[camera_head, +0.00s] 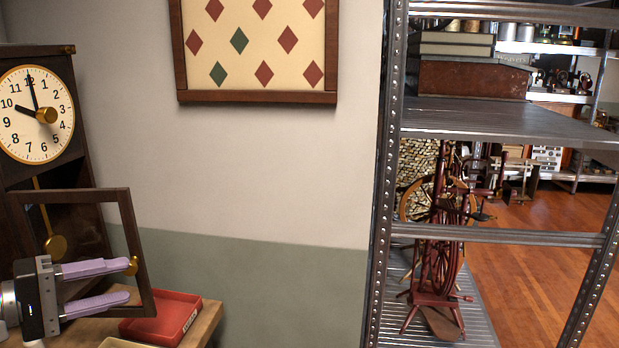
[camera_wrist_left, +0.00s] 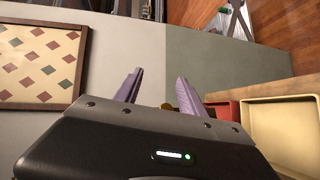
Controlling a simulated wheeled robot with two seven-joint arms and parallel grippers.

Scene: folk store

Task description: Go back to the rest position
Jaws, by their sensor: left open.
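My left gripper (camera_head: 130,283) is at the lower left of the head view, in front of the clock case. Its two lilac fingers are apart with nothing between them. The fingers also show in the left wrist view (camera_wrist_left: 160,88), pointing toward the wall. The tall dark clock (camera_head: 36,113) stands at the left with its lower framed door (camera_head: 130,232) swung open. The door's gold knob (camera_head: 132,266) is near the upper fingertip; I cannot tell whether they touch. My right gripper is in neither view.
A red tray (camera_head: 180,318) lies on the wooden table (camera_head: 209,322), beside a cream tray (camera_wrist_left: 283,132). A metal shelf rack (camera_head: 384,200) with a red spinning wheel (camera_head: 437,262) stands at the right. A diamond-patterned picture (camera_head: 253,97) hangs on the wall. Wooden floor (camera_head: 535,255) is open behind the rack.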

